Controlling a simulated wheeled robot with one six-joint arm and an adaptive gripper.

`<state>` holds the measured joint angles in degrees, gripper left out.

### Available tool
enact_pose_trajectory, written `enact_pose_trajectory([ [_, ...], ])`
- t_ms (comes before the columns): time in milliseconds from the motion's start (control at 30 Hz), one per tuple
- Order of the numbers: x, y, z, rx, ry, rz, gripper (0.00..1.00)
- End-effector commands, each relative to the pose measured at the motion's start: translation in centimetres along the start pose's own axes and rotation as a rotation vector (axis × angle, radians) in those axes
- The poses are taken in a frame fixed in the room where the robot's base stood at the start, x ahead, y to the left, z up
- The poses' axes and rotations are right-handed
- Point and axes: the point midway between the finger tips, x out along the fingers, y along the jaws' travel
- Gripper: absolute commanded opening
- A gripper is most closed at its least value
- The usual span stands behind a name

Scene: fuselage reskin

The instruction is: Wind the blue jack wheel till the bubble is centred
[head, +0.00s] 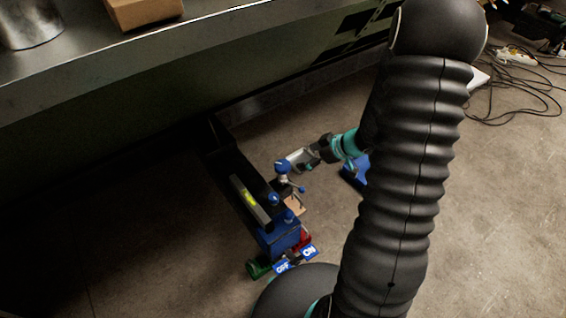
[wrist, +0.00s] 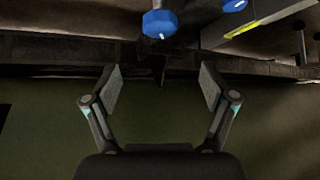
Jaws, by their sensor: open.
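A blue faceted wheel or knob (wrist: 160,24) shows at the top of the wrist view, beyond my fingertips and not between them. In the head view a blue wheel (head: 283,167) tops a post beside the dark beam. My gripper (wrist: 162,88) is open and empty; in the head view my gripper (head: 295,160) is close to that wheel, and I cannot tell there if they touch. A spirit level (head: 249,200) with a yellow-green vial lies along the beam; it also shows in the wrist view (wrist: 243,28). The bubble is too small to read.
More blue knobs (head: 273,199) and a blue block (head: 280,238) with ON and OFF labels (head: 296,259) sit at the beam's near end. A long bench (head: 200,55) runs above and behind. Cables (head: 520,95) lie on the floor at upper right.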

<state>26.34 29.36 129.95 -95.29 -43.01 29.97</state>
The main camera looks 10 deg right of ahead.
Motion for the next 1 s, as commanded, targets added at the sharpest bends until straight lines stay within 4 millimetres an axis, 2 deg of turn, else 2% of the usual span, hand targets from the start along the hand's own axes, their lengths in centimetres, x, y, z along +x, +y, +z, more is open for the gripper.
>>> enact_pose_trajectory([
  [600,10.6,-0.1,0.2,-0.001,-0.001,-0.001,0.84],
  [800,12.7,0.0,0.1,-0.001,-0.002,0.001,0.84],
  [1000,13.3,0.1,0.0,0.0,-0.002,0.003,0.84],
])
